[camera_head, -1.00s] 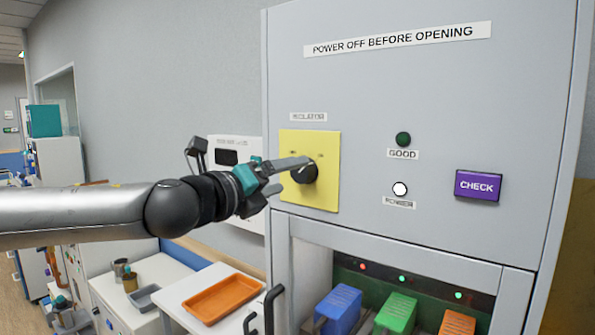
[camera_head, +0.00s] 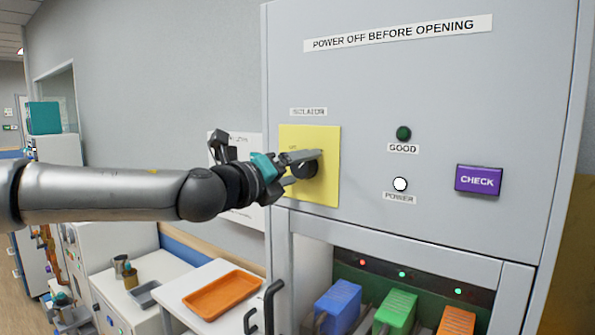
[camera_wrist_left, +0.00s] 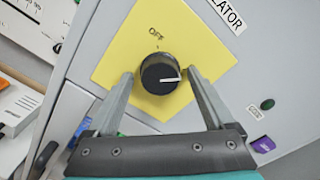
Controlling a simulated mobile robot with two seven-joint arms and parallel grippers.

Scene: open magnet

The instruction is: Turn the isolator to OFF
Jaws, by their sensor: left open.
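The isolator is a round black knob on a yellow plate (camera_head: 323,180) on the cabinet's grey front. In the left wrist view the knob (camera_wrist_left: 160,73) has a white pointer line that points right, away from the OFF mark (camera_wrist_left: 155,33) on the plate. My left gripper (camera_head: 312,162) is at the knob in the head view and covers part of it. In the left wrist view its two fingers (camera_wrist_left: 160,75) stand apart on either side of the knob, with gaps visible between them and it. My right gripper is not in view.
A purple CHECK button (camera_head: 478,180), a dark green GOOD lamp (camera_head: 403,133) and a white lit POWER lamp (camera_head: 400,184) are right of the plate. Below are blue (camera_head: 338,305), green (camera_head: 395,312) and orange blocks. An orange tray (camera_head: 222,294) lies lower left.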

